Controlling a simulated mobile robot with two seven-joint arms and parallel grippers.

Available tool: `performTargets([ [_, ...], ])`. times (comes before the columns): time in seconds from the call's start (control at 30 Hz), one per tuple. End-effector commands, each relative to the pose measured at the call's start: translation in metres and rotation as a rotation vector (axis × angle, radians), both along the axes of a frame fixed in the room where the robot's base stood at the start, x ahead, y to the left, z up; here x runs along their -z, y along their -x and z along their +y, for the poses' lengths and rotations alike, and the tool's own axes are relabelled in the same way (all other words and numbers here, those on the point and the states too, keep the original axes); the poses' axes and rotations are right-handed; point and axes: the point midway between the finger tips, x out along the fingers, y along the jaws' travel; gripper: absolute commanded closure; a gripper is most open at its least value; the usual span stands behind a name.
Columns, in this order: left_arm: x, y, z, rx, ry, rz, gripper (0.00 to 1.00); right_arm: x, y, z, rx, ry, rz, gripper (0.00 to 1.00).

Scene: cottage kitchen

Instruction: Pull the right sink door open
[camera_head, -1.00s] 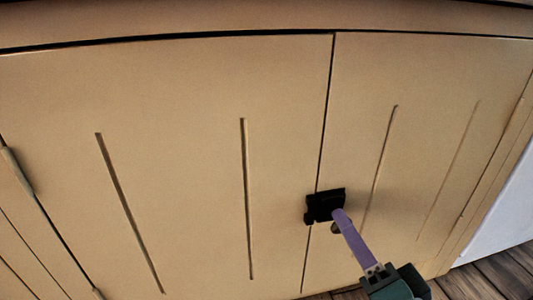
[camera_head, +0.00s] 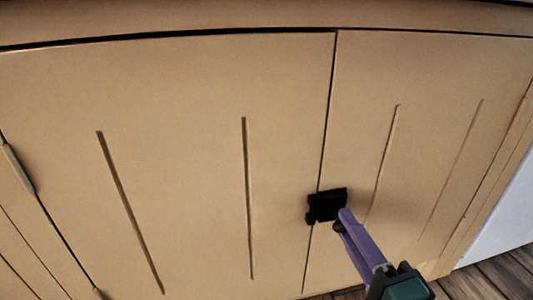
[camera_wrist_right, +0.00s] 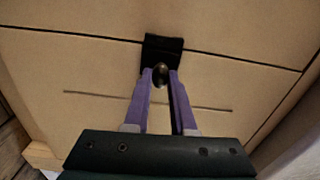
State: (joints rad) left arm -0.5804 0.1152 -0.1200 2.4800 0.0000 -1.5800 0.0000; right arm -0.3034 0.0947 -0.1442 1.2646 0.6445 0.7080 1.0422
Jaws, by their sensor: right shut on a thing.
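The right sink door (camera_head: 435,130) is a cream wooden panel with vertical grooves, and it looks shut, flush beside the wide left door (camera_head: 180,170). A black latch plate (camera_head: 327,205) sits across the seam between the two doors. A small dark round knob (camera_wrist_right: 160,74) shows just below the latch in the wrist view. My right gripper (camera_wrist_right: 161,78), with purple fingers, is shut on the knob, one finger on each side. In the head view the right gripper (camera_head: 343,222) partly hides the knob. My left gripper is not in view.
A countertop edge (camera_head: 250,20) runs above the doors. A hinge (camera_head: 18,169) shows at the far left. Wooden floor (camera_head: 495,275) and a white surface (camera_head: 500,210) lie at the lower right.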

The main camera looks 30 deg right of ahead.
Motion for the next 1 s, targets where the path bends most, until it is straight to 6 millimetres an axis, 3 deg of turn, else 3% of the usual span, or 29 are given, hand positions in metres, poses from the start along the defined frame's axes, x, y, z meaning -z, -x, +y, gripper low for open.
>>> performTargets([
  [0.37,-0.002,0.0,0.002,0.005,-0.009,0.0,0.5,0.001,0.009,-0.001,-0.022,0.008,0.004,1.0],
  [0.8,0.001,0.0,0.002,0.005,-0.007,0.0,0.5,0.004,0.125,-0.017,-0.364,0.009,0.008,1.0],
  [1.0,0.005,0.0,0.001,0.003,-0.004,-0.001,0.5,0.002,0.15,-0.025,-0.444,0.003,0.005,1.0],
])
